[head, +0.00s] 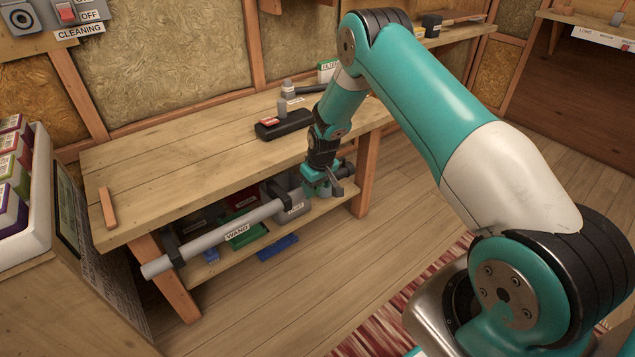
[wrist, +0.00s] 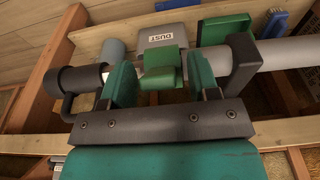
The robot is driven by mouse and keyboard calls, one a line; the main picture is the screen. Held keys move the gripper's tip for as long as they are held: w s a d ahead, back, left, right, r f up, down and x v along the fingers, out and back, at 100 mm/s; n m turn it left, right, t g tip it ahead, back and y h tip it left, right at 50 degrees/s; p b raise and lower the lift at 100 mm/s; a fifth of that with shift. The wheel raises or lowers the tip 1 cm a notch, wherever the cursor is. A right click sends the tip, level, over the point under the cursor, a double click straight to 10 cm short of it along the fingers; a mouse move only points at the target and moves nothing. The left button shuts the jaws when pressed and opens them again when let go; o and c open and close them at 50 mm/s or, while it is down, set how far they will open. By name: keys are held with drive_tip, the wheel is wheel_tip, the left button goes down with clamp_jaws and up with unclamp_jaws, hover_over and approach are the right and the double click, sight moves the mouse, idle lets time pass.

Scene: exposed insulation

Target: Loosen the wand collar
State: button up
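My gripper (head: 320,187) points down at that end. In the wrist view its two teal fingers (wrist: 160,85) stand apart on either side of the green block, with narrow gaps visible. Contact cannot be made out. In the head view my gripper mostly hides the collar.
Black hooks hold the wand, one (head: 172,246) at the left and one (wrist: 240,65) close beside my right finger. A grey box labelled "DUST" (wrist: 170,33) stands on the lower shelf behind. The workbench top (head: 200,165) carries a black case (head: 284,123) and small bottles.

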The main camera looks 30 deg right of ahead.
wheel_tip(320, 180, up, 17)
drive_tip(key=s+p, duration=0.2)
drive_tip(key=p, duration=0.1)
drive_tip(key=shift+s+d, duration=0.2)
drive_tip(key=shift+s, duration=0.2)
drive_tip(key=shift+r, duration=0.1)
drive_tip(key=s+a+r+n+y, duration=0.2)
drive_tip(key=s+a+r+n, duration=0.1)
drive_tip(key=s+a+r, duration=1.15)
drive_tip(key=s+a+r+n+g+y, duration=0.1)
drive_tip(key=s+a+r, duration=0.25)
drive_tip(key=s, duration=0.65)
drive_tip(key=s+a+r+n+g+y, duration=0.1)
drive_tip(key=s+a+r+n, duration=0.2)
drive_tip(key=s, duration=0.6)
wheel_tip(320, 180, up, 22)
drive_tip(key=m+p, duration=0.1)
drive_tip(key=p, duration=2.1)
drive_tip(key=shift+w+a+f, duration=0.2)
drive_tip(key=shift+w+a, duration=0.05)
drive_tip(key=shift+w, duration=0.15)
